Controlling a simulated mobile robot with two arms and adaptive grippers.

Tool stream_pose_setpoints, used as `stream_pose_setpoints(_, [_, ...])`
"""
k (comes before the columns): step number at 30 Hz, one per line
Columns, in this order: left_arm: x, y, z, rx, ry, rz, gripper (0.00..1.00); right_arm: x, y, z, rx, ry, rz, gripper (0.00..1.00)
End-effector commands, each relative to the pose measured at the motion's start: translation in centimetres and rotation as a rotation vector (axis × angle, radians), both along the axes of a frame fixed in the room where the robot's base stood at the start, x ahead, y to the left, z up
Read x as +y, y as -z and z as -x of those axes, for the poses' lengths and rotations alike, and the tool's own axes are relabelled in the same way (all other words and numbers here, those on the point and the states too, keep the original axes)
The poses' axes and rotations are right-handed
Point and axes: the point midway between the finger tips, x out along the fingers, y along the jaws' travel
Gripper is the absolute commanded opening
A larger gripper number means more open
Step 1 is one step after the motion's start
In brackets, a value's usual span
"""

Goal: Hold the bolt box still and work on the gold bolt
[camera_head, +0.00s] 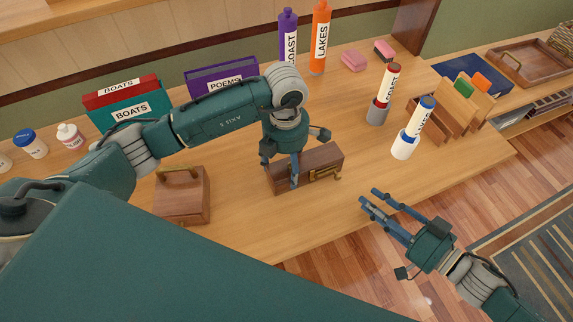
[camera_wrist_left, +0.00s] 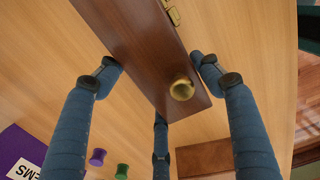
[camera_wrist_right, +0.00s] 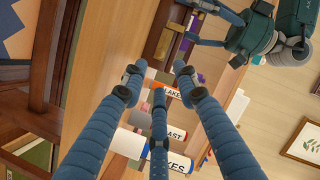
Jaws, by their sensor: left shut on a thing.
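The bolt box (camera_head: 320,156) is a dark wooden block on the wooden counter, with a gold bolt (camera_head: 325,173) on its front face. My left gripper (camera_head: 291,165) is over its left part, shut on the box with fingers on both sides. In the left wrist view the box (camera_wrist_left: 140,42) runs between the fingertips (camera_wrist_left: 157,70), and a round brass knob (camera_wrist_left: 181,88) shows on it. My right gripper (camera_head: 369,198) is open and empty, apart from the box to its right, near the counter's front edge. Its open fingers (camera_wrist_right: 159,84) also show in the right wrist view.
A brown wooden box with a handle (camera_head: 182,194) stands left of the bolt box. White-capped and coloured cylinders (camera_head: 403,146) and wooden racks (camera_head: 452,103) stand to the right. Purple (camera_head: 287,35) and orange (camera_head: 320,40) bottles stand behind. Counter between box and cylinders is clear.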

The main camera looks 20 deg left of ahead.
Motion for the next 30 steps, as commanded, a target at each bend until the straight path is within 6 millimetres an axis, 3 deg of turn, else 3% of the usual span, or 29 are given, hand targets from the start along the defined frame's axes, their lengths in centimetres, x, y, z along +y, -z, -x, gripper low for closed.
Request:
stream_pose_setpoints(1, [0.0,0.0,0.0,0.0,0.0,0.0,0.3,0.0,0.0,0.0,0.0,0.0,0.0,0.17])
stream_pose_setpoints(4, [0.0,0.0,0.0,0.0,0.0,0.0,0.3,0.0,0.0,0.0,0.0,0.0,0.0,0.0])
stream_pose_setpoints(14, [0.0,0.0,0.0,0.0,0.0,0.0,0.3,-0.9,-1.8,-2.2,0.114,-0.055,-0.041,0.0])
stream_pose_setpoints(23, [0.0,0.0,0.0,0.0,-0.001,0.0,0.3,-4.2,-4.3,-5.1,0.363,-0.095,-0.062,0.0])
stream_pose_setpoints(30, [0.0,0.0,0.0,0.0,-0.001,0.0,0.3,-5.7,-4.9,-5.7,0.46,-0.088,-0.061,0.0])
